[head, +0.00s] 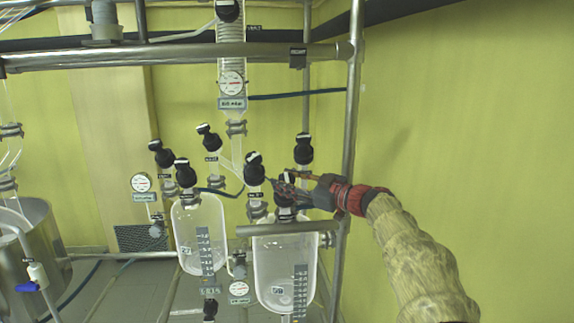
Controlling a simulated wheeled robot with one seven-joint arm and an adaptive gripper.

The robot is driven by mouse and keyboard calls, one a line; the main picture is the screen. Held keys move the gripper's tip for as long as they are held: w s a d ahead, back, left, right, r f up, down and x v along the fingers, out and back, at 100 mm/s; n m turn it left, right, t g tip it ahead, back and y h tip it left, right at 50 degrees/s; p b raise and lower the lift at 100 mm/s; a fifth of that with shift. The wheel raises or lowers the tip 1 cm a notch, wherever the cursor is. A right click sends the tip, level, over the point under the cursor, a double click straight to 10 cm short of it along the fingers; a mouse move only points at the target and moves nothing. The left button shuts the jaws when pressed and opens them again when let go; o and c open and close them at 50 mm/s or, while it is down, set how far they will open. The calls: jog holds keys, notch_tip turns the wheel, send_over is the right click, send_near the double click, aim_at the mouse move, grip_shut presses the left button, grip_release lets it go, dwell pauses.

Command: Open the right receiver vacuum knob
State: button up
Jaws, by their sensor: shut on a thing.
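The right glass receiver (272,280) hangs at the lower middle of the head view, with a measuring strip on its front. Several black knobs with pale marks stand around its top. One black knob (287,194) is right at my gripper (281,184), which comes in from the right. My gripper is shut on this knob, whose upper part is partly hidden by the fingers. Other knobs stand just left of the gripper (254,167) and behind it (303,147). The small labels are too blurred to read.
The left glass receiver (202,240) with its own knobs stands to the left. A vertical steel post (349,130) rises close by my wrist, and a horizontal pipe (275,229) crosses before the right receiver. A steel vessel (38,250) is at far left. The right side is open before a yellow wall.

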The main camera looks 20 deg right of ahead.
jog(key=shift+r+n+g+y+p, duration=0.15)
jog(key=shift+n+g+y+p, duration=0.6)
jog(key=shift+p, duration=0.85)
jog(key=shift+f+n+p, duration=0.2)
jog(key=shift+n+p, duration=0.15)
jog(key=shift+p, duration=0.05)
jog(key=o, duration=1.2)
jog(key=shift+c, duration=0.2)
jog(key=v, duration=1.2)
jog(key=shift+w, duration=0.15)
